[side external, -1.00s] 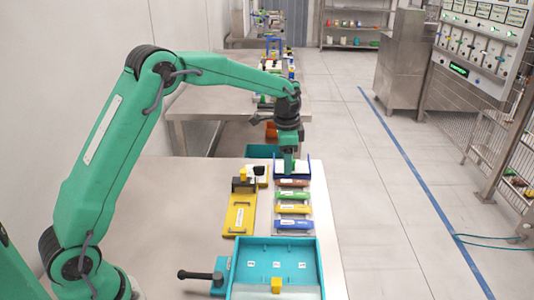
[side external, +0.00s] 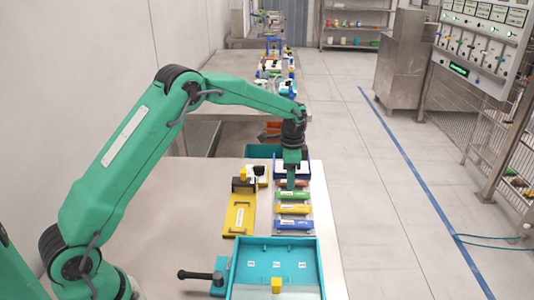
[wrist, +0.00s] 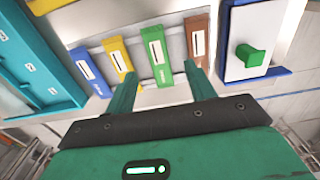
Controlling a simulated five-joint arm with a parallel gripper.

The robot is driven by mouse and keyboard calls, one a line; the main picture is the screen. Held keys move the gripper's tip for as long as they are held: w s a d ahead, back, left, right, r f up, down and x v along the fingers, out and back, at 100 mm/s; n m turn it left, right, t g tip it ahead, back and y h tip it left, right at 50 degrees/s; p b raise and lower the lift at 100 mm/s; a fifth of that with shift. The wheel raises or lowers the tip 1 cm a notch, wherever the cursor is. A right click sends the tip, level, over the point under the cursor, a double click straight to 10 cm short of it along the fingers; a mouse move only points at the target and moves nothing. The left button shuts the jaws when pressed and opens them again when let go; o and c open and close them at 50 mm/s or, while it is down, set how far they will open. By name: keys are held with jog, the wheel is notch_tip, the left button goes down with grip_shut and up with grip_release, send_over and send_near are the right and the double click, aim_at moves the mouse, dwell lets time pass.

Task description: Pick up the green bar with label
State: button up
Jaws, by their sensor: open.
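The green bar with a white label (side external: 294,195) lies in a row between the brown bar (side external: 299,183) and the yellow bar (side external: 293,209); the blue bar (side external: 294,224) is nearest the camera. In the wrist view the green bar (wrist: 157,64) shows ahead of my gripper (wrist: 160,70), roughly between its two green fingers. The fingers are apart, with nothing held. In the side view my gripper (side external: 291,184) points down at the brown and green end of the row, covering part of the brown bar. The exact fingertip height cannot be told.
A blue-edged white tray with a green knob (wrist: 250,55) stands beyond the brown bar. A yellow fixture (side external: 239,214) lies left of the row. A large teal tray (side external: 276,246) stands nearer the camera. The steel table left of the fixture is bare.

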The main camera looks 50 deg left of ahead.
aim_at(289, 194)
jog(key=shift+s+f, duration=0.15)
jog(key=shift+f, duration=2.4)
jog(key=c, duration=1.1)
jog(key=shift+o, duration=0.2)
jog(key=shift+r, duration=0.15)
jog(key=shift+r, duration=0.55)
jog(key=r, duration=0.3)
jog(key=shift+s+d+r, duration=0.1)
jog(key=shift+d, duration=0.25)
jog(key=s+d+r, duration=0.5)
jog(key=d+r, duration=0.1)
jog(key=d, duration=0.3)
jog(key=shift+s+d+r, duration=0.2)
jog(key=shift+s+d, duration=0.05)
jog(key=shift+d, duration=0.05)
